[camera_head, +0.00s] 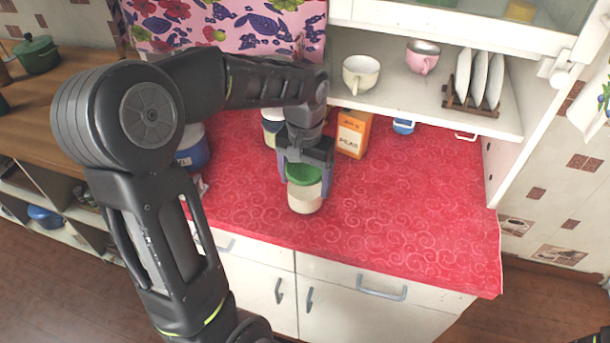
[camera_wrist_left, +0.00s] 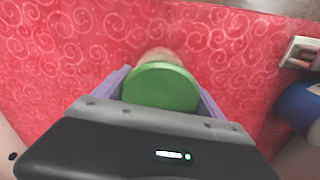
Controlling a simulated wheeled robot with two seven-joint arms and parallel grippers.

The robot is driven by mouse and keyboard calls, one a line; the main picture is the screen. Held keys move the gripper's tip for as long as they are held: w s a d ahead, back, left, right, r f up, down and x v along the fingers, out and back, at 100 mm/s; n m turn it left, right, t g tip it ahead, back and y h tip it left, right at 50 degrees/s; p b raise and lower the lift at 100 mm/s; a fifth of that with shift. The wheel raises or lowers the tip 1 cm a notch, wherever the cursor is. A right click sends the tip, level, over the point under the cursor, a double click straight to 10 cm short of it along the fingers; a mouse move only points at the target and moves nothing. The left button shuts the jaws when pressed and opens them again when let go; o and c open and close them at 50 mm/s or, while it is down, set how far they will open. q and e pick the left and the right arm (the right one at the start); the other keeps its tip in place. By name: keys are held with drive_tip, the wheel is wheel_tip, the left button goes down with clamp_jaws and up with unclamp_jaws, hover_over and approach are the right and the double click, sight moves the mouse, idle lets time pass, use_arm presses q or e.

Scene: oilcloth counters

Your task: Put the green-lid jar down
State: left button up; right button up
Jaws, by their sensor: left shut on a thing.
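The green-lid jar (camera_head: 304,196) is a clear jar with pale contents and a round green lid. It is upright at the front left part of the red counter (camera_head: 400,210). My left gripper (camera_head: 304,172) comes down from above and is shut on the jar, with a finger on each side of it. In the left wrist view, the green lid of the jar (camera_wrist_left: 161,87) sits between the two purple fingers of my left gripper (camera_wrist_left: 162,92). I cannot tell whether the jar's base touches the counter. My right gripper is not in view.
An orange box (camera_head: 353,133) stands behind the jar, with another jar (camera_head: 271,127) to its left. A blue container (camera_head: 193,148) is at the counter's left. Cups and a plate rack (camera_head: 470,98) are on the shelf above. The counter's right side is clear.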

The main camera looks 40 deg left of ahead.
use_arm(q)
drive_tip(key=shift+f, duration=0.2)
drive_tip(key=o, duration=2)
drive_tip(key=shift+c, duration=0.2)
wheel_tip(320, 180, up, 12)
drive_tip(key=shift+r, duration=0.25)
